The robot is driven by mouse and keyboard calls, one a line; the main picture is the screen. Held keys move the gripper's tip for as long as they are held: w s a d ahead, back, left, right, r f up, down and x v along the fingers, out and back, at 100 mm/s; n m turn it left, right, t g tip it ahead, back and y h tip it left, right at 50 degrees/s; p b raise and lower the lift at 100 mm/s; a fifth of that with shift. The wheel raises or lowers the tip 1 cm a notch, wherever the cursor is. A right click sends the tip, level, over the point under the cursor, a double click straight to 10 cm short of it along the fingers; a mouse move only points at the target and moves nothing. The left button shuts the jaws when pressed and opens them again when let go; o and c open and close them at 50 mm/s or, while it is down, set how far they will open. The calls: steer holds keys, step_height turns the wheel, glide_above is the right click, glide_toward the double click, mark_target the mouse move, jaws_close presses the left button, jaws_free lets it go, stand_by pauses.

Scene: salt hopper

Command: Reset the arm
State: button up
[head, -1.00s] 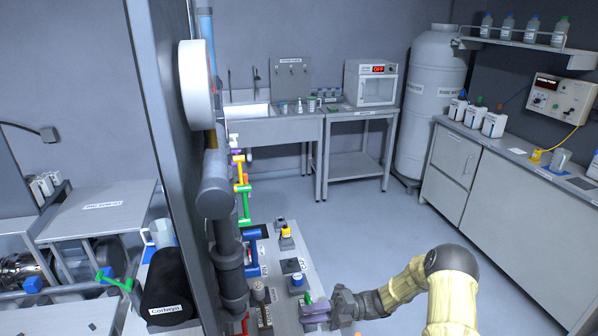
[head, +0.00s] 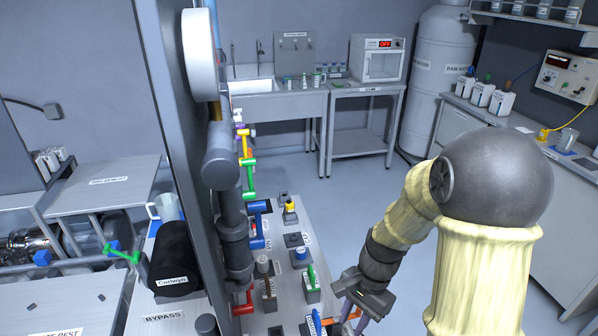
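My arm (head: 478,255), with pale yellow sleeves and a dark grey elbow ball, rises at the right in the head view. My gripper (head: 348,318) points down at the right edge of the grey control panel (head: 290,222). Its purplish-grey fingers overlap an orange part (head: 354,313) near the bottom edge of the picture. I cannot tell whether they touch it, or whether they are open or shut.
The panel carries a green lever (head: 312,278), a blue lever (head: 317,322), a red pipe handle (head: 243,304) and a yellow-topped switch (head: 290,207). A dark column (head: 180,110) stands left of it. Open floor (head: 335,215) lies beyond, towards the sink and oven (head: 379,60).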

steer(key=s+d+r+n+t+h, duration=0.2)
steer(key=d+r+n+t, duration=0.1)
steer(key=n, duration=0.6)
step_height(320, 180, up, 3)
steer(key=shift+s+d+f+n+t+h, duration=0.2)
steer(key=shift+s+d+n+t+h, duration=0.15)
steer(key=shift+t, duration=0.55)
